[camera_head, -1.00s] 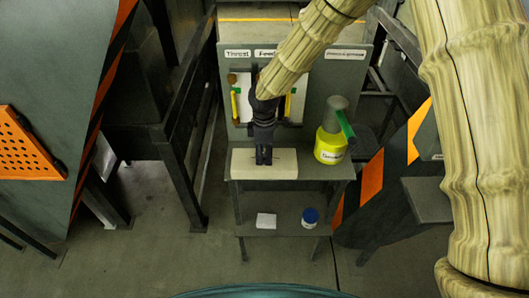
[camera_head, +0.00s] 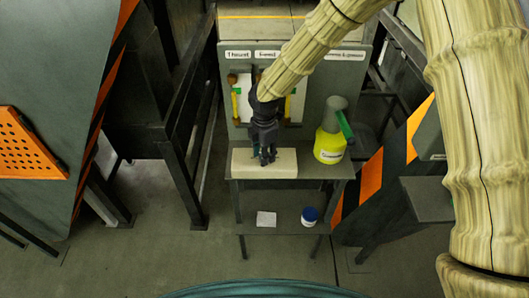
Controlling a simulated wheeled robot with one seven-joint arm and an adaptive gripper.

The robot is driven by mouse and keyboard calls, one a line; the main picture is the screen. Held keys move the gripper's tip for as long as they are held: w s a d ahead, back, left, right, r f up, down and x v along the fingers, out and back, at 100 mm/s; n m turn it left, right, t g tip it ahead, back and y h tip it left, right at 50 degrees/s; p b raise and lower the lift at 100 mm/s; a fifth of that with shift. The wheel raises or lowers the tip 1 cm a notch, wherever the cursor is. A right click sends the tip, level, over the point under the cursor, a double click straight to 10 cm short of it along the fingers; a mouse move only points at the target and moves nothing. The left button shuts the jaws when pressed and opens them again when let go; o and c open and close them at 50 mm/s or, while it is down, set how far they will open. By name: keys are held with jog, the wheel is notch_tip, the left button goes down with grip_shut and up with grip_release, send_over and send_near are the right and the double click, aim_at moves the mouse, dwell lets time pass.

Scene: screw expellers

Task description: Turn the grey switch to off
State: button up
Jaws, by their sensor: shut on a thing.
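My gripper (camera_head: 265,157) reaches down in front of the panel, with its fingers at the top of a cream block (camera_head: 284,170) on the small shelf. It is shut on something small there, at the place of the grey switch. The fingers cover the switch, so its shape and the way it points cannot be told. My arm comes in from the upper right and hides the middle of the panel behind.
A yellow bottle with a grey-green top (camera_head: 330,146) stands on the shelf just right of the block. A white piece (camera_head: 266,219) and a blue-lidded jar (camera_head: 310,216) sit on the lower shelf. The labelled panel (camera_head: 316,100) stands close behind.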

jog(key=shift+s+f, duration=0.15)
jog(key=o, duration=1.1)
jog(key=shift+c, duration=0.2)
jog(key=shift+w+r, duration=0.2)
jog(key=shift+r, duration=0.45)
notch_tip(320, 180, up, 11)
jog(key=shift+s+f, duration=0.1)
